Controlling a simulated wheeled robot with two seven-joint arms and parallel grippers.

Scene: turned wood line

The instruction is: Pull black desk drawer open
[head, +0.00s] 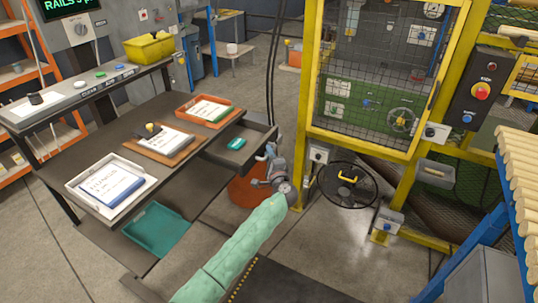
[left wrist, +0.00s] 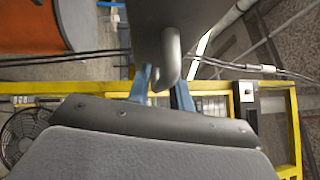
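The black desk drawer (head: 240,150) stands partly open, sticking out from the right end of the dark desk (head: 122,112). A small green item (head: 236,143) lies inside it. My left gripper (head: 270,153) is at the drawer's front. In the left wrist view, the blue fingertips of the gripper (left wrist: 162,90) are on either side of the dark curved drawer handle (left wrist: 170,58), with little or no gap showing. The drawer front (left wrist: 175,14) is above the handle. The right gripper is in neither view.
Trays with papers (head: 108,186) lie on the desk, and a teal bin (head: 156,230) is below it. A yellow-framed machine cage (head: 375,80) stands right of the drawer, with a black fan (head: 347,186) at its foot. Grey floor is open in front.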

